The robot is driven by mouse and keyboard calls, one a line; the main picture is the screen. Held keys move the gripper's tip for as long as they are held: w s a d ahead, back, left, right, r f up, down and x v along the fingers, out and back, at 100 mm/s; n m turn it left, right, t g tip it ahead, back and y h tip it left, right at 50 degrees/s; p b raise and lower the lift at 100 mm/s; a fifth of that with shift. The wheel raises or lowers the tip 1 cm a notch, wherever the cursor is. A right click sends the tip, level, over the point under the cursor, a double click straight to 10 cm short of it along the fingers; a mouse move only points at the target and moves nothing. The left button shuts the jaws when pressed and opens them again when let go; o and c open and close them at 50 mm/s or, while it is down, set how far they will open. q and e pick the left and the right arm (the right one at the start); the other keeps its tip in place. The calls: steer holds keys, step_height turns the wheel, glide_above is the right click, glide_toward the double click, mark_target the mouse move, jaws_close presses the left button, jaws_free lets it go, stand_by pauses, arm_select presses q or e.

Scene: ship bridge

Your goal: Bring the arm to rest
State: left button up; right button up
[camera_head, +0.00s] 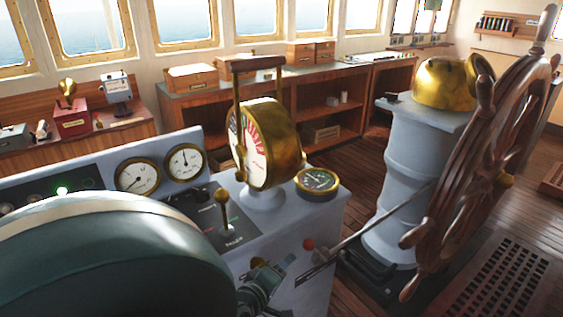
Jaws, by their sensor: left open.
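My left gripper (282,276) is low in the head view, in front of the near side of the grey control console (285,217). Its small dark fingers point right and are apart, with nothing seen between them. It is close to the console's front face, left of a red knob (308,244) and a long metal lever (375,222). I cannot tell whether it touches the console. My right gripper is not in view.
The console carries a brass telegraph (267,145), gauges (138,176) and a small lever (225,212). A wooden ship's wheel (485,150) and grey pedestal (398,180) stand right. Wooden cabinets (270,95) line the windows. Some floor shows between console and pedestal.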

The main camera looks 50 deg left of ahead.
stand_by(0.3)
arm_select(q)
steer(key=s+d+f+m+g+h, duration=0.1)
steer(key=s+d+f+m+h, duration=0.1)
steer(key=d+m, duration=0.5)
steer(key=s+d+f+m+g+h, duration=0.1)
steer(key=s+d+f+m+h, duration=0.1)
steer(key=d+m, duration=0.5)
steer(key=s+d+f+m+g+h, duration=0.1)
steer(key=s+d+f+m+h, duration=0.2)
steer(key=d+m, duration=0.4)
steer(key=d, duration=0.4)
steer(key=shift+f+g, duration=0.2)
steer(key=shift+g, duration=0.1)
